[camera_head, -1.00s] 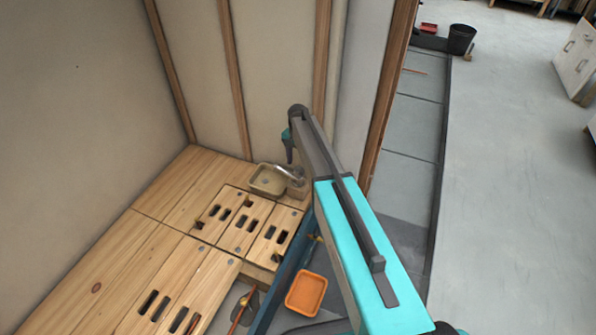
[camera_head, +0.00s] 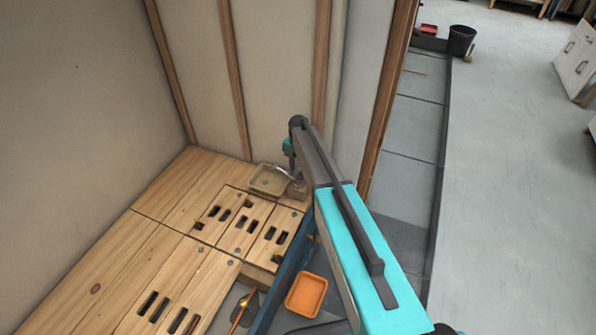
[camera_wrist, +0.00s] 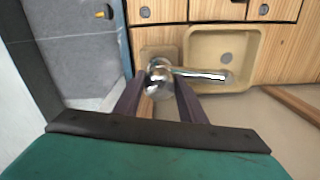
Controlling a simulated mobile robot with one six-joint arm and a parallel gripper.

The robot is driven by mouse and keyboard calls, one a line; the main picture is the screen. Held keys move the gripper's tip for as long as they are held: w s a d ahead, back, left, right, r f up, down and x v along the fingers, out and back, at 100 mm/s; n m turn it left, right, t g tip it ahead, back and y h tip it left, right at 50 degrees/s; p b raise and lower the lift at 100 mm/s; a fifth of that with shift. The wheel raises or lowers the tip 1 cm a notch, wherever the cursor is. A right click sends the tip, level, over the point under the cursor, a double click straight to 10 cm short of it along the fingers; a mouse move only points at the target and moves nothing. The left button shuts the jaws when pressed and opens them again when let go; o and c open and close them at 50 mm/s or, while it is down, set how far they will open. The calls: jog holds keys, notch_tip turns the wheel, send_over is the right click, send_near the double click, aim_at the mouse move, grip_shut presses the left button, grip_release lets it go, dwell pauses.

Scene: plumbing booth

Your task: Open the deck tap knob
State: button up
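The chrome deck tap (camera_wrist: 205,75) stands on a small wooden block, its spout reaching right over a small beige basin (camera_wrist: 250,60). Its rounded top, the knob (camera_wrist: 158,76), sits at the left end of the spout. My gripper (camera_wrist: 157,92) is open, with one dark finger on each side of the knob in the wrist view. I cannot tell whether either finger touches it. In the head view my gripper (camera_head: 289,158) is just above the tap (camera_head: 292,173), and my arm partly hides it. The basin (camera_head: 268,181) shows to its left.
Wooden deck panels with slots (camera_head: 243,228) spread to the left and front. The booth wall (camera_head: 275,80) rises close behind the tap. An orange tray (camera_head: 306,295) lies lower down.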

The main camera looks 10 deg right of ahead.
jog(key=shift+n+p, duration=0.3)
jog(key=shift+n, duration=0.1)
jog(key=shift+c, duration=0.3)
jog(key=shift+r+n+p, duration=0.15)
jog(key=shift+n+p, duration=0.4)
jog(key=shift+n, duration=0.35)
jog(key=n+p, duration=0.1)
jog(key=n, duration=0.2)
jog(key=n+p, duration=0.2)
jog(key=n, duration=0.4)
jog(key=shift+n, duration=0.4)
jog(key=o, duration=1.1)
jog(key=shift+d, duration=0.15)
jog(key=shift+c, duration=0.2)
